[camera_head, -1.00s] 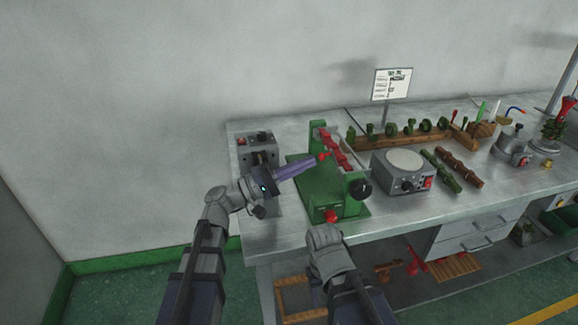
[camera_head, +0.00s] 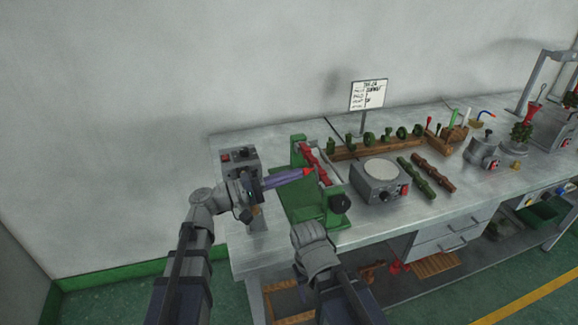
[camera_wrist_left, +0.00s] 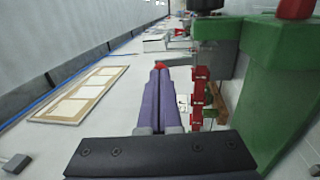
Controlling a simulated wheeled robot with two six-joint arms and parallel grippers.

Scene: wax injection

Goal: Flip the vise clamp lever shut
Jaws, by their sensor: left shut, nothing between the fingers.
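The green vise (camera_head: 297,190) stands on the near-left part of the bench, with a black knob (camera_head: 340,204) on its near side and red parts (camera_head: 318,163) along its middle. My left gripper (camera_head: 300,173) is shut and empty, its purple fingers reaching from the left across the vise. A small red piece, perhaps the lever's end (camera_head: 308,171), shows right at the fingertips; I cannot tell if they touch. In the left wrist view, red (camera_wrist_left: 168,63) also shows at the tips, beside the green vise body (camera_wrist_left: 275,80).
A grey control box (camera_head: 240,160) stands left of the vise, close behind my left wrist. A grey unit with a round pale top (camera_head: 380,185) stands to the right. A wooden rack (camera_head: 385,147) and sign (camera_head: 369,95) are behind. Bare bench (camera_head: 375,220) lies front right.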

